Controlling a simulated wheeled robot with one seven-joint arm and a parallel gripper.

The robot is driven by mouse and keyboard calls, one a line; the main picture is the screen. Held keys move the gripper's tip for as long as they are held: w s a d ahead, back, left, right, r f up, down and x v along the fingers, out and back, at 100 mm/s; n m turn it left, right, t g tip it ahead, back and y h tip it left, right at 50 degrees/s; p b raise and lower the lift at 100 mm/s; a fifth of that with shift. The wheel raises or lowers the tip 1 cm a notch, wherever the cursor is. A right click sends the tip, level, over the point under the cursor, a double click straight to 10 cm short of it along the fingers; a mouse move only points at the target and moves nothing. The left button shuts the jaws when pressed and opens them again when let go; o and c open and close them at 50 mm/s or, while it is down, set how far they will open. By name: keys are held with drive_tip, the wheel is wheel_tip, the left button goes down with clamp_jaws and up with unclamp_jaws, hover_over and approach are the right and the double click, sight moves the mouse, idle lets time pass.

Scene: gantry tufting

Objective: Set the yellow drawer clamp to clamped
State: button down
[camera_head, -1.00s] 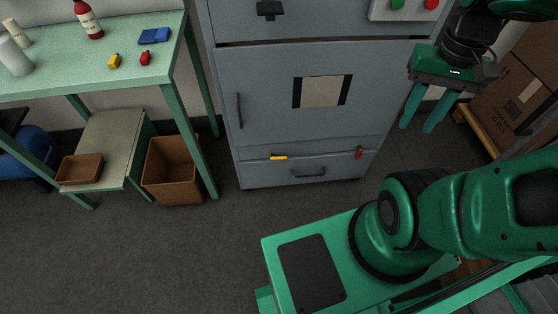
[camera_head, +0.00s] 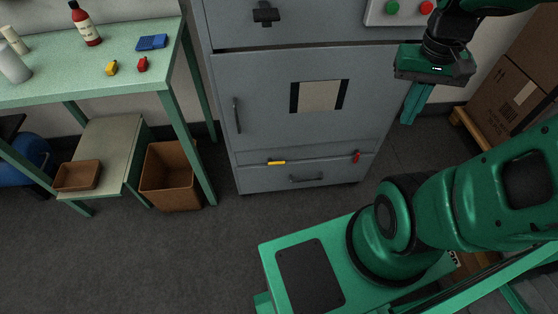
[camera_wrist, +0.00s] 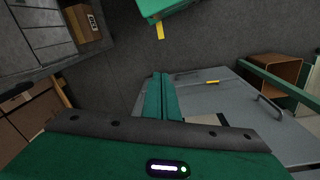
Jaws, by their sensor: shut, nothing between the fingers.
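The yellow drawer clamp (camera_head: 276,162) is a small bar on the front of the grey cabinet, at the left of the bottom drawer's top edge. Its lever lies level, along the edge. It also shows in the wrist view (camera_wrist: 212,82), right of my fingers. The bottom drawer (camera_head: 272,179) looks closed and has a dark handle. My gripper (camera_head: 408,121) is shut and empty. It hangs right of the cabinet, apart from the clamp and higher up. In the wrist view my fingers (camera_wrist: 161,75) lie together.
A red clamp (camera_head: 356,156) stands upright at the drawer's right end. A green table (camera_head: 60,83) with a bottle and small items stands left, with a brown bin (camera_head: 170,178) beside its leg. Cardboard boxes (camera_head: 505,90) stand right. The floor before the cabinet is clear.

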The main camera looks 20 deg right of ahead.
drive_tip(key=w+d+f+h, duration=0.1)
drive_tip(key=w+f, duration=0.4)
drive_tip(key=w, duration=0.6)
drive_tip(key=n+t+y, duration=0.1)
drive_tip(key=n+t, duration=0.2)
drive_tip(key=n, duration=0.1)
hover_over(279, 161)
drive_tip(key=s, duration=0.4)
wheel_tip(279, 161, down, 36)
drive_tip(key=shift+f, duration=0.1)
drive_tip(key=shift+s+a+x, duration=0.1)
drive_tip(key=shift+s+x, duration=0.05)
drive_tip(key=shift+x, duration=3.25)
drive_tip(key=shift+s+a+x, duration=0.1)
drive_tip(key=shift+s+x, duration=0.05)
drive_tip(key=shift+x, duration=3.3)
drive_tip(key=shift+a+f, duration=0.1)
drive_tip(key=shift+a, duration=0.05)
